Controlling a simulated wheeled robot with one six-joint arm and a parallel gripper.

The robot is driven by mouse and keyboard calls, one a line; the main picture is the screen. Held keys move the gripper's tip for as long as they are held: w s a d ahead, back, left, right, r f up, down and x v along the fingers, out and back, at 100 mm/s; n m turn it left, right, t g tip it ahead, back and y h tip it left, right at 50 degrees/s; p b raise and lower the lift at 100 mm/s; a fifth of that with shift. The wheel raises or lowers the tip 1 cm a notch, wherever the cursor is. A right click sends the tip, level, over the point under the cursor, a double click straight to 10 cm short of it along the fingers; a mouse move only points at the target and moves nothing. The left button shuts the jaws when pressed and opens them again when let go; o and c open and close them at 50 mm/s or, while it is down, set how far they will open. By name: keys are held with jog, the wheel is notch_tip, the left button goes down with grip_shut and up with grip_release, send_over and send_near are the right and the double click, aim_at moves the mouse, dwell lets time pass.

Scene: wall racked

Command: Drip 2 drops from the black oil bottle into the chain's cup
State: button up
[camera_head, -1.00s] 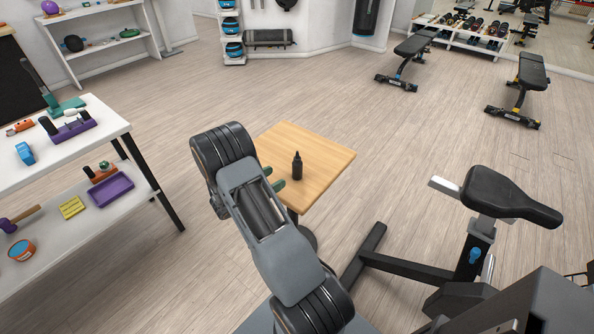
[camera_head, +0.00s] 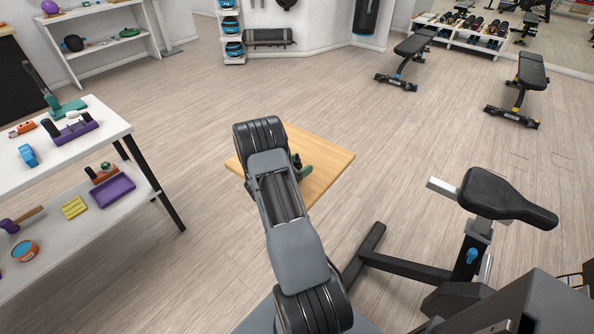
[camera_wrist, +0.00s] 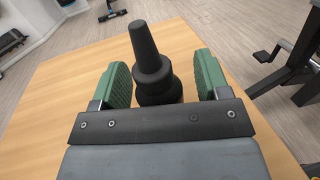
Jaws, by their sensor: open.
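The black oil bottle (camera_wrist: 153,62) stands upright on a small wooden table (camera_head: 328,165). In the wrist view it is between the two green finger pads of my gripper (camera_wrist: 160,80), with a gap showing on each side. My gripper is open around the bottle. In the head view my arm hides most of the bottle; a dark part of it (camera_head: 297,160) shows beside a green finger. I cannot make out the chain or its cup in either view.
An exercise bike with a black saddle (camera_head: 507,197) stands right of the table. A white shelf table (camera_head: 108,122) with tools and trays is at the left. Two benches (camera_head: 517,90) stand farther back. Open floor lies between.

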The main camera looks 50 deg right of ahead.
jog(key=shift+d, duration=0.2)
jog(key=shift+c, duration=0.3)
jog(key=c, duration=1.1)
jog(key=shift+r, duration=0.65)
jog(key=s+a+r, duration=0.2)
jog(key=s+r, duration=0.2)
jog(key=s+a+r, duration=0.3)
jog(key=s, duration=0.1)
jog(key=s+a+r, duration=0.2)
jog(key=s+r, duration=0.2)
jog(key=shift+a+r, duration=0.3)
jog(key=shift+r, duration=0.05)
